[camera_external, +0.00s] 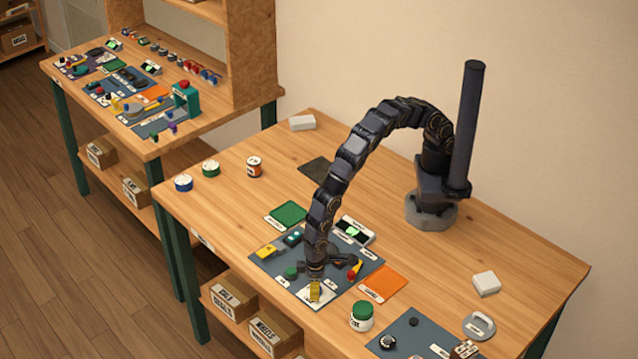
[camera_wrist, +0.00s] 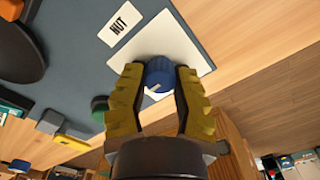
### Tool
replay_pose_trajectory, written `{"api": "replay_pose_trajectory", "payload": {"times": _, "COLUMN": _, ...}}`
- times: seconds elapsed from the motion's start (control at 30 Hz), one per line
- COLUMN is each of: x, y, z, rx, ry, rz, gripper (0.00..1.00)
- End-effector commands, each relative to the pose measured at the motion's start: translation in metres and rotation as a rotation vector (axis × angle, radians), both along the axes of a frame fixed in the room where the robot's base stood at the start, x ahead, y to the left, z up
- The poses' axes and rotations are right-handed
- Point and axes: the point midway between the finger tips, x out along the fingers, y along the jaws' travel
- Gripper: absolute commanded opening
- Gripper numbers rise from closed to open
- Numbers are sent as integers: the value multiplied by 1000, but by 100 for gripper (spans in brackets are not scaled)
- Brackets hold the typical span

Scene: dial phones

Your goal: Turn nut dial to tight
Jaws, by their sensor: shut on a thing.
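The nut dial is a blue knob (camera_wrist: 160,76) with a pale pointer mark, seen in the wrist view on a white plate (camera_wrist: 196,52). A label (camera_wrist: 121,27) reading "NUT" lies beside it. My gripper (camera_wrist: 158,80) has its yellow fingers on both sides of the knob, shut on it. In the external view my gripper (camera_external: 315,291) reaches down to the front corner of the dark mat (camera_external: 339,292), and the fingers hide the knob there. I cannot read any tight mark on the plate.
A green knob (camera_external: 291,272) stands close to the left of my gripper, and a red knob (camera_external: 352,274) to its right. A yellow device (camera_external: 267,252), a green tray (camera_external: 288,214), an orange tray (camera_external: 384,283) and a green-lidded jar (camera_external: 361,316) are nearby. The table's front edge is close.

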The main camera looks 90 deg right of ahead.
Motion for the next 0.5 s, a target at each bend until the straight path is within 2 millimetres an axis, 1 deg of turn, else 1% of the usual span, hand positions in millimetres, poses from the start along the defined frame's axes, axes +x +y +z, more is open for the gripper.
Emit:
{"api": "replay_pose_trajectory", "payload": {"times": 0.2, "x": -1, "y": 0, "z": -2, "rx": -2, "ry": 2, "rz": -70, "gripper": 0}}
{"api": "replay_pose_trajectory", "payload": {"times": 0.5, "x": -1, "y": 0, "z": -2, "rx": -2, "ry": 2, "rz": -98, "gripper": 0}}
